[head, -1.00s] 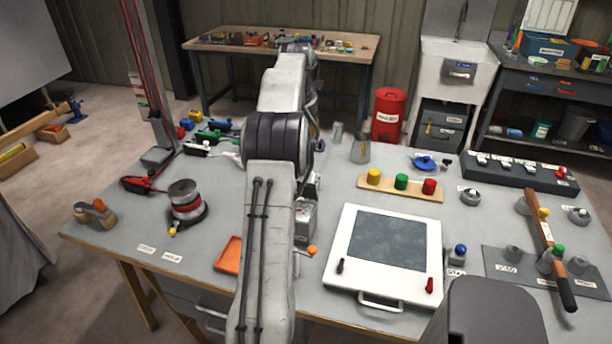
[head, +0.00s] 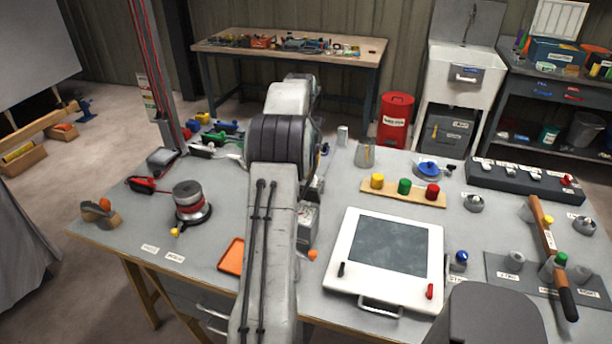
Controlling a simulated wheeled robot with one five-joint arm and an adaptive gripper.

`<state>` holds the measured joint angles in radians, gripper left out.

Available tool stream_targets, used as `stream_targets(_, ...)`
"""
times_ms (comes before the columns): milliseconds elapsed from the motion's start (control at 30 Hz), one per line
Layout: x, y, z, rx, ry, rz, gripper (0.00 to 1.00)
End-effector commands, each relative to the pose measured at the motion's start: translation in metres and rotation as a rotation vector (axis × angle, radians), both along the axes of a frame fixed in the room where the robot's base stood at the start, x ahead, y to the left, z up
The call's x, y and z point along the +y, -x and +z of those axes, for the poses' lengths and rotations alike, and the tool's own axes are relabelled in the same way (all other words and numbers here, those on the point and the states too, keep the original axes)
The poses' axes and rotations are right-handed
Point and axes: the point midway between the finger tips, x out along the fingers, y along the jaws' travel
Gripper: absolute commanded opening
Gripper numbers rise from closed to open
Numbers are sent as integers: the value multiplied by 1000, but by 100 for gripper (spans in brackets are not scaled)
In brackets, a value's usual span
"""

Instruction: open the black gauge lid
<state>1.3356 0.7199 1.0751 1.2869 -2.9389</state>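I cannot make out a black gauge lid for certain in the head view. My arm stands across the middle of the bench (head: 215,262) and hides what lies behind it. A grey box-like part (head: 307,222) shows just right of the arm, with an orange knob (head: 313,255) near its front; I cannot tell if it belongs to the gauge. My gripper is hidden behind my arm, so its fingers and any contact do not show.
A white framed panel (head: 432,268) with a front handle lies right of my arm. Behind it is a board with yellow, green and red knobs (head: 404,187). A reel-like cylinder (head: 188,195) and an orange tray (head: 231,256) are left. A wooden-handled bar (head: 548,250) lies far right.

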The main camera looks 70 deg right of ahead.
Motion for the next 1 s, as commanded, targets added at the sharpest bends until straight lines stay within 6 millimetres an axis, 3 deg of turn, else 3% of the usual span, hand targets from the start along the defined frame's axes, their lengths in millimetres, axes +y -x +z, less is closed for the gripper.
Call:
stream_targets(267, -1, 0, -37, 1, -6, 0, 0)
stream_targets(600, -26, -1, -39, 1, -1, -1, 0)
stream_targets(1000, -40, -1, -44, 1, 1, 0, 0)
